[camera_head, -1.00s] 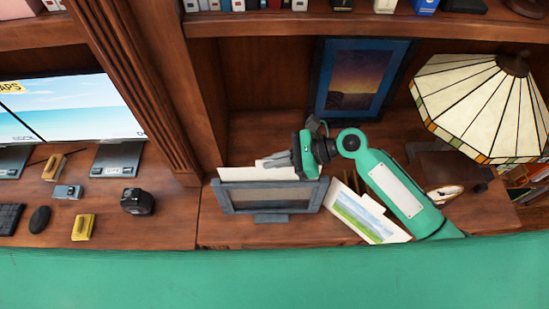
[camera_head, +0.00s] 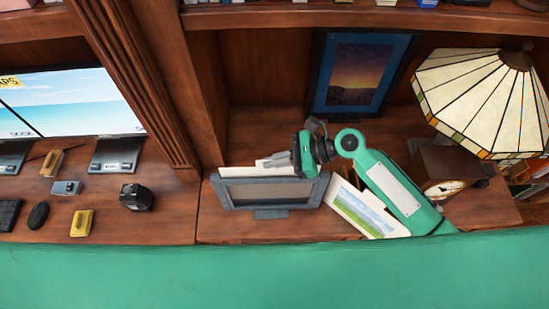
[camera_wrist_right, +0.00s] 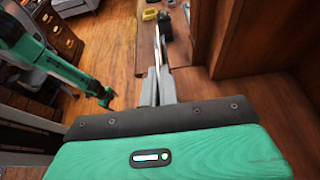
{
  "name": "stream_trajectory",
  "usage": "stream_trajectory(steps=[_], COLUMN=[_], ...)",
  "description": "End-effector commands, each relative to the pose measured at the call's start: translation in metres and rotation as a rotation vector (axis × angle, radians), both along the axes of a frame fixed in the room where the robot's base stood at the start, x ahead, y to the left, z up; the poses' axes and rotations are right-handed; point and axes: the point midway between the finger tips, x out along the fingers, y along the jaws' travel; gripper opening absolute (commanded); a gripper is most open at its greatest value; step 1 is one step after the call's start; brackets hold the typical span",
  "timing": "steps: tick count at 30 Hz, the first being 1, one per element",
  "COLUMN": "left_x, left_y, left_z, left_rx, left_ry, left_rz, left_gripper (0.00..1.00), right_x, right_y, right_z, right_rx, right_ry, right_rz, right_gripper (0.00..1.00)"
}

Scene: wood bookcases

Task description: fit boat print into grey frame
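The grey frame (camera_head: 322,190) stands upright on the desk in the head view. A thin white-edged print (camera_head: 238,172) pokes up above the frame's top edge. Its picture is hidden, so I cannot read it as the boat print. My right gripper (camera_head: 276,161) is at the frame's top right, its fingers shut on this print. In the right wrist view the print (camera_wrist_right: 158,48) shows edge-on between the fingers (camera_wrist_right: 156,87). How deep it sits in the frame is hidden. My left gripper (camera_wrist_right: 106,97) shows small in the right wrist view, away from the desk; its opening is unclear.
A print with a green meadow (camera_head: 362,212) leans right of the frame, under my right arm. A blue-framed picture (camera_head: 320,85) stands behind. A clock (camera_head: 445,172) and a stained-glass lamp (camera_head: 480,95) are at right. A camera (camera_head: 136,198) and yellow object (camera_head: 82,223) lie left.

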Motion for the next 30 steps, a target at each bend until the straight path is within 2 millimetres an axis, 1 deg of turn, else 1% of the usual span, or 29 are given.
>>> stream_trajectory(steps=[30], left_x=[0.000], left_y=[0.000], left_z=[-0.011], left_rx=[0.000], left_ry=[0.000], left_rz=[0.000], left_gripper=[0.84], right_x=[0.000], right_y=[0.000], right_z=[-0.026], right_rx=[0.000], right_ry=[0.001], right_rz=[0.000], right_gripper=[0.00])
